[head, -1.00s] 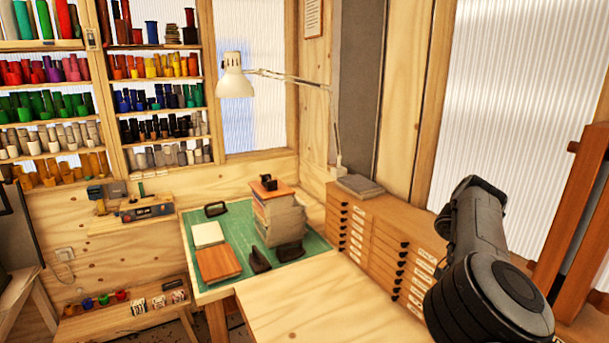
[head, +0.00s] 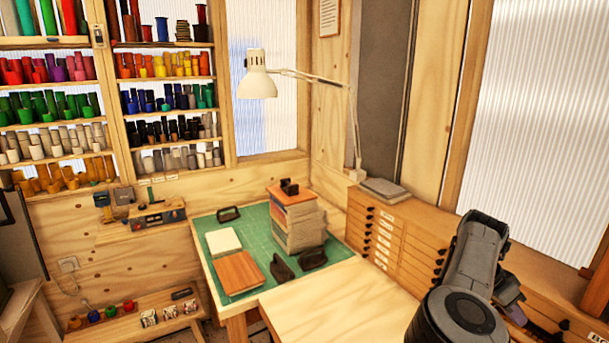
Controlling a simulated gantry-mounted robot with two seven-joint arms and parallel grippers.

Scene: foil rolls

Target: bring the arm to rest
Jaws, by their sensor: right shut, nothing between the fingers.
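My right arm stands at the lower right of the head view, a dark grey jointed arm in front of the drawer cabinet. My right gripper (head: 515,312) shows only in small part behind the arm's links, at the right. It is shut with nothing in it and is clear of the worktable. Its fingertips are mostly hidden. My left gripper is not in view.
The wooden drawer cabinet (head: 400,245) runs behind my arm. Shelves of foil rolls (head: 165,100) and a white lamp (head: 257,85) stand farther back.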

